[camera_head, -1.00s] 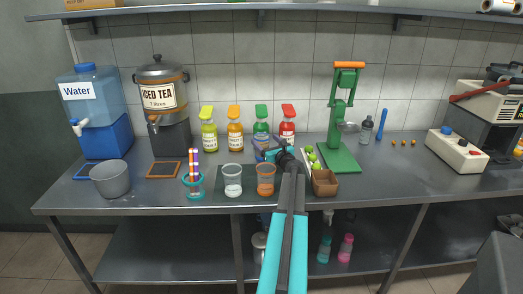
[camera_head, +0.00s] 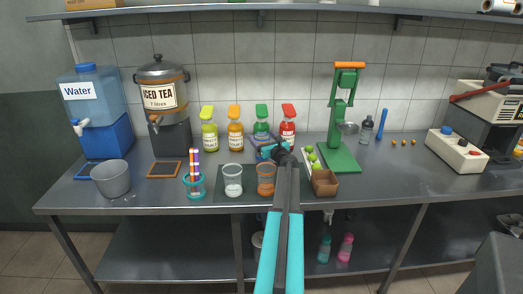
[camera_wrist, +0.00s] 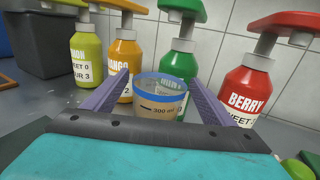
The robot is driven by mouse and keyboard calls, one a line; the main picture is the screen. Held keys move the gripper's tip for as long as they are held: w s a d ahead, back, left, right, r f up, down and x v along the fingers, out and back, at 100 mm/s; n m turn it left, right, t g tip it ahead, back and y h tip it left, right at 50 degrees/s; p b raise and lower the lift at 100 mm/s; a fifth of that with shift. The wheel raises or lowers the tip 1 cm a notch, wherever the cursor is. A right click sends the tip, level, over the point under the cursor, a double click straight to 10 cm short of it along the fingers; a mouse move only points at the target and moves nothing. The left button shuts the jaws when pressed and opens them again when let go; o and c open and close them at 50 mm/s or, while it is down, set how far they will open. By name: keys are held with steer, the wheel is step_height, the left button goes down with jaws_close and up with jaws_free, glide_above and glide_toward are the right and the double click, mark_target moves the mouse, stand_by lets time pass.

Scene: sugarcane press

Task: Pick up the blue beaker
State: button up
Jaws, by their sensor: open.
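The blue beaker (camera_wrist: 161,98) is a clear cup with a blue rim and a "300 ml" mark. In the wrist view it stands upright in front of the syrup bottles, between the two purple fingers of my gripper (camera_wrist: 160,82). The fingers are open, one on each side, with gaps seen between them and the cup. In the head view my gripper (camera_head: 270,150) is over the counter in front of the green and red bottles, and it and the arm largely hide the beaker.
Green (camera_head: 261,125) and red (camera_head: 288,126) pump bottles stand close behind. A clear cup (camera_head: 232,180) and an orange cup (camera_head: 265,181) stand at front left. A tray of limes (camera_head: 311,158), a brown box (camera_head: 325,183) and a green press (camera_head: 340,155) are on the right.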

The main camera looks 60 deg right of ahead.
steer(key=c, duration=1.9)
steer(key=shift+r, duration=0.35)
